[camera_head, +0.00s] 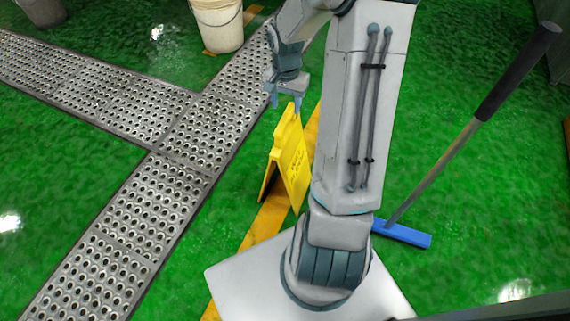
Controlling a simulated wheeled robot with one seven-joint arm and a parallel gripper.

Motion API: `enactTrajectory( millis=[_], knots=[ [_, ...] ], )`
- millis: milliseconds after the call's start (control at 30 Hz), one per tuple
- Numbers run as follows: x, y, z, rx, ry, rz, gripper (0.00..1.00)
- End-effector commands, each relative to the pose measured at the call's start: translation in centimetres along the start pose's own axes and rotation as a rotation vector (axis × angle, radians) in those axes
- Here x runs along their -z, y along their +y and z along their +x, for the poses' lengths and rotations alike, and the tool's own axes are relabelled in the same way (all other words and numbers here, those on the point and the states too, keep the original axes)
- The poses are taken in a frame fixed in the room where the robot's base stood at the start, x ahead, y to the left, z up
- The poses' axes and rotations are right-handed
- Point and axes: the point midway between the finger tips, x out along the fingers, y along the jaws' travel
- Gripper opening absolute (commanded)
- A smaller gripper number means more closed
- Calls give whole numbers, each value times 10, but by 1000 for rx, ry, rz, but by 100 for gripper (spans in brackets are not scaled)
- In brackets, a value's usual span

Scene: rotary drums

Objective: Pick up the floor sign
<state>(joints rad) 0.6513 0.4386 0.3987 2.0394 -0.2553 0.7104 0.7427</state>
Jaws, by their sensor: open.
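A yellow floor sign (292,160) stands upright on the green floor, spread like an A-frame, over a yellow floor line. Part of its right side is close to or behind my arm in the head view. My gripper (283,101) is just above the top of the sign, pointing down. Its two fingers are apart, and the sign's top edge is slightly below and to the right of them. I see no contact, though the exact gap in depth cannot be told.
A perforated metal drain grate (130,228) runs along the left, with a branch. A white bucket (219,27) stands at the top, and a dark bucket (43,10) at the top left. A blue-headed squeegee (408,235) with a long handle leans at the right. Open green floor lies left.

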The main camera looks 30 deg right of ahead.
Motion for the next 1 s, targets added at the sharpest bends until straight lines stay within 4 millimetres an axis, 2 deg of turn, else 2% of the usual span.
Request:
enactTrajectory(
  millis=[33,100,433,733,1000],
  knots=[
    [-1,0,14,0,-3,0,49],
    [0,0,23,0,-1,1,49],
    [1,0,42,0,0,2,49],
    [3,-2,82,0,-2,0,49],
    [3,-3,84,1,-1,0,49]
  ],
)
